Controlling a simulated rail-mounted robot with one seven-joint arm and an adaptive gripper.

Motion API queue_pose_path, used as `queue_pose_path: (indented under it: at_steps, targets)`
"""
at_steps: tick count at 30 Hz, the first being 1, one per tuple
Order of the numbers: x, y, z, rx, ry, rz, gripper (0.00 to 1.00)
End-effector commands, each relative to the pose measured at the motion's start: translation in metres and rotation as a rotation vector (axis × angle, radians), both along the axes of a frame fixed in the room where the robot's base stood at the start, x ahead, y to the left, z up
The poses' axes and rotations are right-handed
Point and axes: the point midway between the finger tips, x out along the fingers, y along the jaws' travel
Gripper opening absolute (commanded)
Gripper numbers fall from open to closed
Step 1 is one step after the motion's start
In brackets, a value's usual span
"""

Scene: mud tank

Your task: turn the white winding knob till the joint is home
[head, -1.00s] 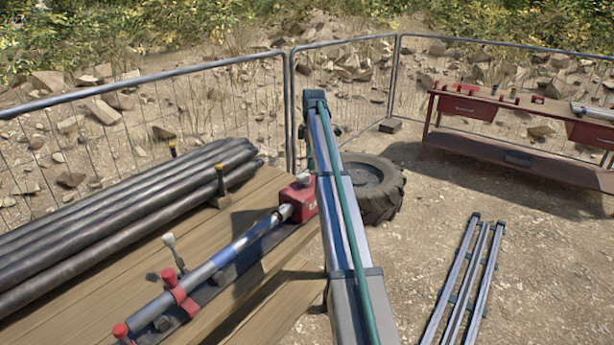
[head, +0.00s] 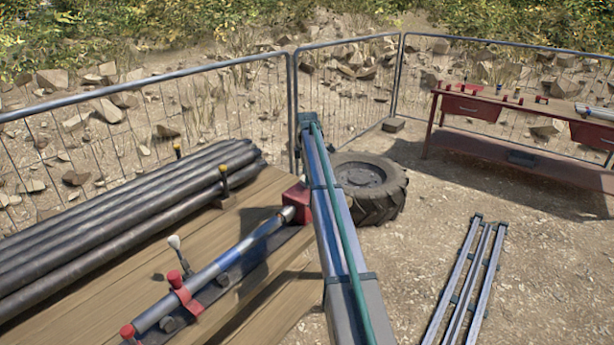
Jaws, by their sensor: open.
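A white knob (head: 174,241) tops a short dark stem beside the pipe rig on the wooden bench, at lower left in the head view. The rig holds a long pipe (head: 213,271), silver with a blue stretch, in red-knobbed clamps (head: 181,288). The pipe's far end meets a red block (head: 297,203), partly covered by my arm. I cannot tell whether the joint there is fully closed. My arm rises through the middle of the view, right of the rig. My gripper is not visible, and nothing is seen touching the knob.
Several dark pipes (head: 120,215) lie along the bench's left side, held by yellow-topped posts (head: 224,178). A tyre (head: 370,187) lies beyond the bench. Metal rails (head: 470,275) lie on the ground at right. A red workbench (head: 500,125) stands by the mesh fence (head: 345,90).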

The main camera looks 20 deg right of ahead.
Motion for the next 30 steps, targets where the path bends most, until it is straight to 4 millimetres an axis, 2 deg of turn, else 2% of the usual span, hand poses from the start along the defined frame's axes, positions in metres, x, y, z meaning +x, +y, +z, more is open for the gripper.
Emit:
queue_pose_path:
  at_steps: [11,14,22,23,30]
  targets:
    - [-0.0001,0.0000,-0.0071,0.000,0.000,0.000,0.81]
    - [-0.0001,0.0000,-0.0070,0.000,0.000,0.000,0.68]
    - [-0.0002,0.0001,-0.0068,0.000,0.001,0.000,0.23]
    - [-0.0003,0.0001,-0.0068,0.000,0.001,0.000,0.21]
    - [-0.0003,0.0001,-0.0067,0.000,0.001,-0.021,0.21]
